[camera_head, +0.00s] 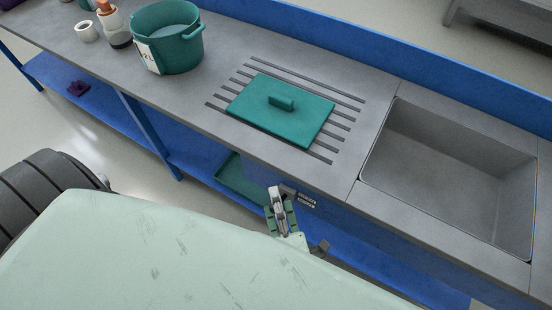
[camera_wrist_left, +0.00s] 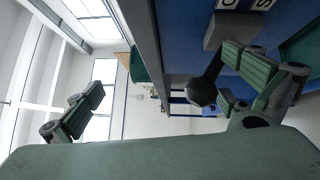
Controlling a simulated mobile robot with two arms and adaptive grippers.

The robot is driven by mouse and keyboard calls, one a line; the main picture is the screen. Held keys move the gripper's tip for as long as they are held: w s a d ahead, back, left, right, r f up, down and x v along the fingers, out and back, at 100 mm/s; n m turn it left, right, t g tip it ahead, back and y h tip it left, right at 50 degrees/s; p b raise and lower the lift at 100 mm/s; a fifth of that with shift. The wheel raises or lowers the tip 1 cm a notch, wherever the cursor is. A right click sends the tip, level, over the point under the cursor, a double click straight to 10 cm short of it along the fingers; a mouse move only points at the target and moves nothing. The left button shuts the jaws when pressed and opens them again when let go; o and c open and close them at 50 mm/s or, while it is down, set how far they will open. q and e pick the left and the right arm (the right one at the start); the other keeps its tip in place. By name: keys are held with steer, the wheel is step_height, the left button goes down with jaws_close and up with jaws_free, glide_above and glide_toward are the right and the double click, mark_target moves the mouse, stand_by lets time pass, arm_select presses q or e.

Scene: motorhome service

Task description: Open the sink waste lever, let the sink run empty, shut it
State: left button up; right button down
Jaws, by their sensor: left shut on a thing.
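The sink (camera_head: 450,175) is a grey rectangular basin at the right of the head view; I see no water surface in it. The sink waste lever (camera_wrist_left: 203,92) shows in the left wrist view as a dark stem and rounded knob coming from a block on the blue front panel. My left gripper (camera_head: 290,212) is at the counter front, beside the small label plates (camera_head: 306,199). It is shut on the lever, though its fingers look spread in the wrist view, one finger close beside the stem. The lever is mostly hidden in the head view. My right gripper is not in view.
A teal board with a handle (camera_head: 290,112) lies on the slotted drainer left of the sink. A teal pot (camera_head: 172,50), a bottle (camera_head: 113,28) and a white cup (camera_head: 86,32) stand further left. A blue shelf (camera_head: 110,105) runs below the counter.

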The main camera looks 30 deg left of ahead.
arm_select(q)
steer(key=shift+w+a+r, duration=0.15)
steer(key=shift+w+r, duration=0.05)
steer(key=shift+r, duration=0.8)
steer(key=shift+f, duration=0.15)
steer(key=shift+s+d+r+p, duration=0.2)
steer(key=shift+s+d+p, duration=0.1)
steer(key=shift+d+p, duration=0.25)
steer(key=shift+c, duration=0.9)
steer(key=shift+s+d+r+p, duration=0.3)
steer(key=shift+s+d, duration=0.05)
steer(key=shift+s, duration=0.1)
steer(key=shift+c, duration=0.4)
steer(key=shift+s+d+r+p, duration=0.2)
steer(key=shift+s+d+r, duration=0.05)
steer(key=shift+s+d, duration=0.3)
steer(key=shift+s+d+r+p, duration=0.15)
steer(key=shift+s+d+r, duration=0.05)
steer(key=shift+s+d, duration=0.3)
steer(key=c, duration=0.8)
steer(key=shift+s+d+r+p, duration=0.2)
steer(key=shift+s+d+p, duration=0.2)
steer(key=shift+s+d, duration=0.25)
steer(key=shift+s+d+r+p, duration=0.2)
steer(key=shift+s+d+p, duration=0.15)
steer(key=shift+s+d, duration=0.25)
steer(key=shift+c, duration=0.2)
